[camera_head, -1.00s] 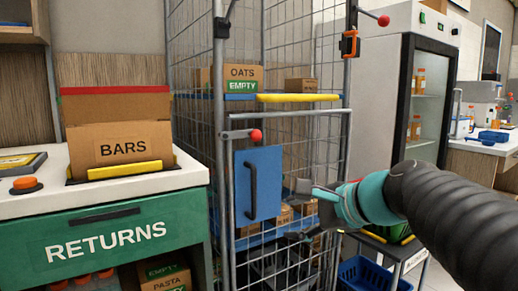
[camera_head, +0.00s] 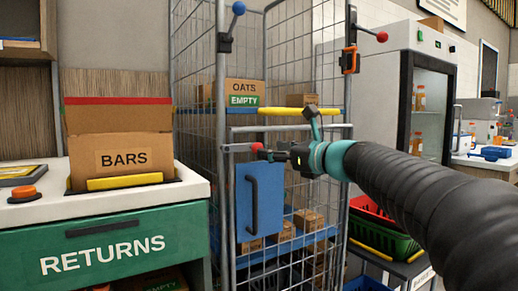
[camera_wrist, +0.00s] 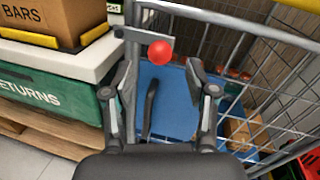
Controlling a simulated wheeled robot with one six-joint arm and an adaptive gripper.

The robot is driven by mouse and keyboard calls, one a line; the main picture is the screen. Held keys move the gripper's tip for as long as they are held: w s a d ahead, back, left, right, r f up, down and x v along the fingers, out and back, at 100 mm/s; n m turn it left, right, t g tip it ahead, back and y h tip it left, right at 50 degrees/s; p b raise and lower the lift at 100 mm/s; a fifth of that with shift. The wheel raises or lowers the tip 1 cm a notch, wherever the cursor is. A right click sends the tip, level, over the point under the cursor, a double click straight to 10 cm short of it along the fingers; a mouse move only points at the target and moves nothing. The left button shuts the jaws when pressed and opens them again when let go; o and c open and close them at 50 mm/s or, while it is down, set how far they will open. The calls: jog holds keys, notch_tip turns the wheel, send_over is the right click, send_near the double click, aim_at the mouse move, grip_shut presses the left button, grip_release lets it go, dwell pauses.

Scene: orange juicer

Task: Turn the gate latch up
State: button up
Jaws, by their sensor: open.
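The gate latch is a short grey lever (camera_head: 237,148) with a red ball knob (camera_head: 256,147), lying about level on the left post of the wire cage gate. My gripper (camera_head: 287,137) is open and comes in from the right at about the height of the knob, one finger raised and the other close to the knob. In the wrist view, the red knob (camera_wrist: 159,53) and the lever (camera_wrist: 140,35) show between the two open fingers (camera_wrist: 160,68), near their tips. Whether anything touches the knob cannot be told.
A blue panel (camera_head: 243,205) with a black handle (camera_head: 253,200) hangs on the gate below the latch. A yellow bar (camera_head: 287,111) crosses above. The returns counter (camera_head: 115,245) with a BARS box (camera_head: 122,160) stands left. Red and green baskets (camera_head: 385,235) stand right.

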aim_at(257, 148)
jog(key=x, duration=0.6)
jog(key=shift+w+a, duration=0.2)
jog(key=shift+a, duration=0.05)
grip_shut()
